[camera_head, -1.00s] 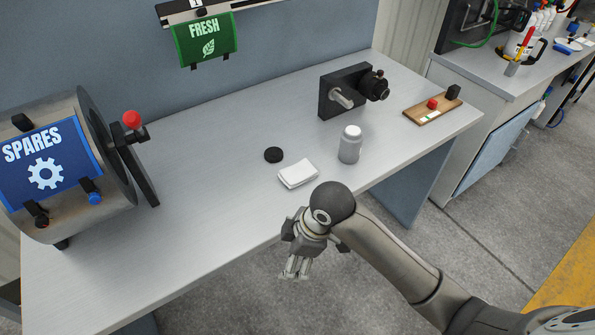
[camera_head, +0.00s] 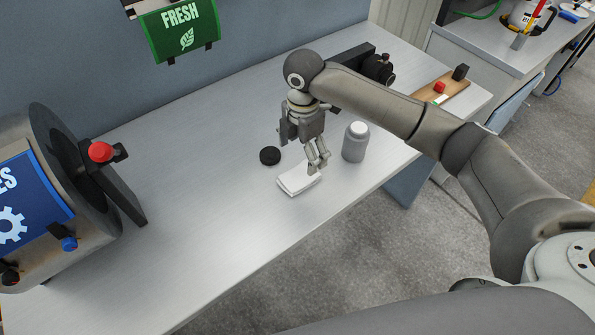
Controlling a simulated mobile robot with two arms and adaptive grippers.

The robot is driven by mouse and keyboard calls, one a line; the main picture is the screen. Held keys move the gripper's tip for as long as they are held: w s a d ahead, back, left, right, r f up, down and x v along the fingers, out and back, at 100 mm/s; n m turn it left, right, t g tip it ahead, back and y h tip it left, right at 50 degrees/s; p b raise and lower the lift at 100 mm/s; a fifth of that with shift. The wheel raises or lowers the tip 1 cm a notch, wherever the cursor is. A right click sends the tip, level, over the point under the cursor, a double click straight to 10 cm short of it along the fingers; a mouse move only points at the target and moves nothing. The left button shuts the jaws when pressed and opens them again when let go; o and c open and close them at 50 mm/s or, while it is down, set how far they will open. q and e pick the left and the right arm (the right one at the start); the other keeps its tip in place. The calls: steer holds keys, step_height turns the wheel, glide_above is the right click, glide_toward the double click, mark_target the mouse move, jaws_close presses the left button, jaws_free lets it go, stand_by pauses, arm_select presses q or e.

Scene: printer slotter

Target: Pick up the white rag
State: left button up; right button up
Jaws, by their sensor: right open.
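The white rag (camera_head: 296,184) lies folded flat on the grey table, near its front edge. My right gripper (camera_head: 317,171) points down over the rag's back right part, its fingers partly covering it. The gripper is open and nothing shows between its fingers. Whether the fingertips touch the rag cannot be told. My left gripper is not in view.
A grey bottle with a white lid (camera_head: 355,142) stands close to the right of my gripper. A black round cap (camera_head: 270,156) lies just behind the rag. The spares drum (camera_head: 62,150) stands at the left. The table (camera_head: 205,200) between is clear.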

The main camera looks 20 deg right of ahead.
mark_target(302, 173)
step_height(302, 173, down, 2)
steer(key=shift+s, duration=0.1)
steer(key=shift+f, duration=0.35)
step_height(302, 173, down, 4)
steer(key=shift+s+r+p, duration=0.1)
steer(key=shift+r+p, duration=0.15)
steer(key=shift+p, duration=0.7)
steer(key=shift+f, duration=0.75)
steer(key=shift+c, duration=0.4)
steer(key=c, duration=1)
steer(key=shift+r, duration=0.4)
step_height(302, 173, up, 2)
steer(key=shift+r+b, duration=0.1)
steer(key=shift+b, duration=0.7)
arm_select(q)
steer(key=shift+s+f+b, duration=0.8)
steer(key=shift+b, duration=0.15)
arm_select(e)
steer(key=s+a+r, duration=0.1)
steer(key=s+r, duration=0.2)
steer(key=s, duration=0.1)
steer(key=s+a+r, duration=0.1)
steer(key=s+r, duration=0.2)
steer(key=s, duration=0.2)
steer(key=s+a+r, duration=0.1)
steer(key=s+r, duration=0.3)
steer(key=shift+s+a, duration=0.25)
steer(key=shift+a, duration=0.1)
